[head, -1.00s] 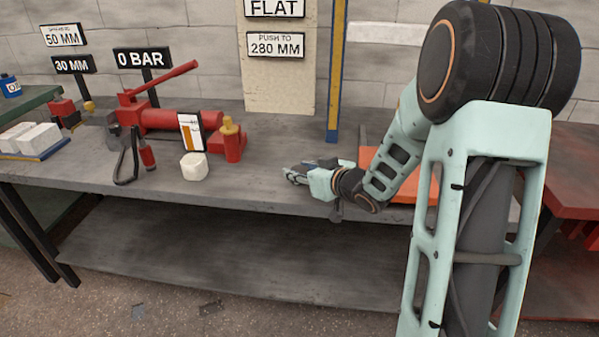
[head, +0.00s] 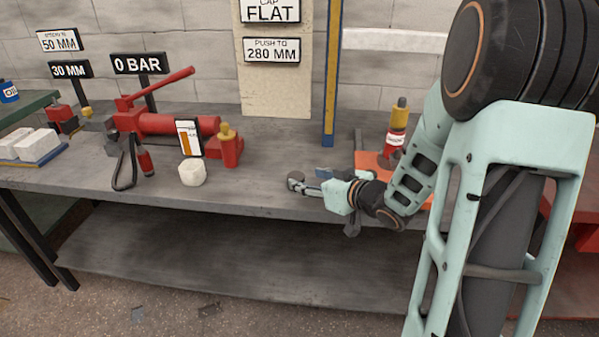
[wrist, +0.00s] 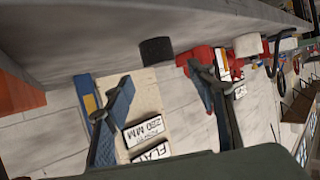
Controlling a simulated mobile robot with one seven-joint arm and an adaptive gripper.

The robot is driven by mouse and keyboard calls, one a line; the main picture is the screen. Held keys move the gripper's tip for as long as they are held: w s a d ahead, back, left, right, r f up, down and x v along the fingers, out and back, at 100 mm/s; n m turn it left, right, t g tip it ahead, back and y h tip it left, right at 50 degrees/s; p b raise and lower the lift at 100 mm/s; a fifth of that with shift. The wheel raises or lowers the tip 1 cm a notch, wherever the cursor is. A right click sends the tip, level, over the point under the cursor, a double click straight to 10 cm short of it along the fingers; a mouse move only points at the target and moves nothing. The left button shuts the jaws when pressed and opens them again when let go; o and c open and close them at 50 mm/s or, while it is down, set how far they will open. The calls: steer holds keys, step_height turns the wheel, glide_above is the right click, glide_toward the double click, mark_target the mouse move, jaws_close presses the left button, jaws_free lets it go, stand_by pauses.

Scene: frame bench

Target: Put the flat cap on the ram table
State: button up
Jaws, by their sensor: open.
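A dark grey round block, likely the flat cap (head: 295,177), stands on the grey bench at my gripper's tips. In the wrist view the same dark block (wrist: 156,51) shows between the finger lines, just past the tips, upright on the bench. My gripper (head: 309,181) is open and level, low over the bench; in the wrist view its blue-grey fingers (wrist: 160,75) are spread with nothing gripped. A red ram with a yellow collar (head: 396,132) stands at an orange plate (head: 372,160), partly hidden by my arm. I cannot tell which surface is the ram table.
A blue and yellow post (head: 332,70) rises behind. The bench's front edge (head: 250,206) runs close below my gripper.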

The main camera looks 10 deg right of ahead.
steer(key=p+v, duration=0.1)
steer(key=v, duration=0.4)
steer(key=shift+s, duration=0.2)
